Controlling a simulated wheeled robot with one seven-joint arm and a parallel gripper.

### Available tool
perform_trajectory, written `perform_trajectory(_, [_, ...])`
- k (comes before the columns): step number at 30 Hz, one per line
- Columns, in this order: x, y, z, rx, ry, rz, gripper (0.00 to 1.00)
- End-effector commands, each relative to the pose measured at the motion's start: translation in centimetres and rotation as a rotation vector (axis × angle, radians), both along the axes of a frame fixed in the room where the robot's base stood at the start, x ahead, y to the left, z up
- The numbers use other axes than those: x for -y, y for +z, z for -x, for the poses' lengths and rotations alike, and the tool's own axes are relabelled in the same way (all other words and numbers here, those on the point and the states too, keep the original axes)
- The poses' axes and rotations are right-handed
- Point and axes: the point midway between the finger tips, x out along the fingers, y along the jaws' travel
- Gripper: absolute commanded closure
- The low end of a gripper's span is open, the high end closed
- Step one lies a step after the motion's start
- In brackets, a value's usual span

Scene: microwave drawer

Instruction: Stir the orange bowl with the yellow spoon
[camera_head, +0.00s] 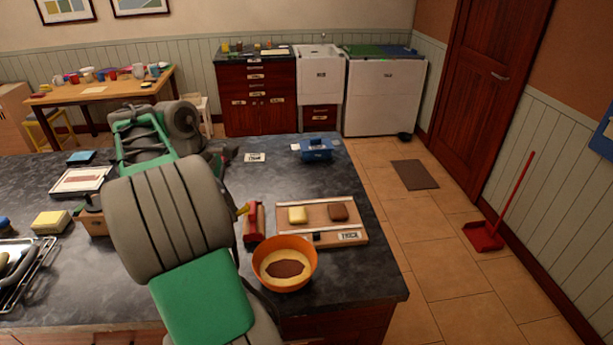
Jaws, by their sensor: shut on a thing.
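The orange bowl (285,263) stands upright near the front right of the dark counter, with pale contents and a brown patch in the middle. A small yellow piece (243,209), which looks like part of the yellow spoon, shows at the right edge of my arm, up and left of the bowl and apart from it. The rest of the spoon is hidden. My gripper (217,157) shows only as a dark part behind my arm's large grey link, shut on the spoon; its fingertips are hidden.
A red object (253,222) stands just behind the bowl. A wooden board (322,221) with a yellow and a brown block lies behind right. A blue item (317,150) is at the far counter edge. A wire rack (25,270) is at left.

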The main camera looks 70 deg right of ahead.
Motion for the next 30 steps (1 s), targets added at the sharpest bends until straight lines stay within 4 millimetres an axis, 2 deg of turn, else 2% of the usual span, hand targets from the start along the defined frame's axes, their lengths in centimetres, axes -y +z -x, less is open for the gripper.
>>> perform_trajectory(1, [1.3, 1.5, 1.8, -0.037, 0.015, 0.021, 1.00])
perform_trajectory(6, [4.5, 5.1, 9.3, -0.183, 0.084, 0.100, 1.00])
perform_trajectory(9, [5.4, 6.8, 13.3, -0.257, 0.102, 0.141, 1.00])
perform_trajectory(12, [5.7, 7.9, 16.2, -0.309, 0.106, 0.169, 1.00])
perform_trajectory(17, [5.8, 8.0, 17.8, -0.338, 0.105, 0.183, 1.00])
perform_trajectory(30, [6.9, 5.2, 19.7, -0.336, 0.104, 0.182, 1.00])
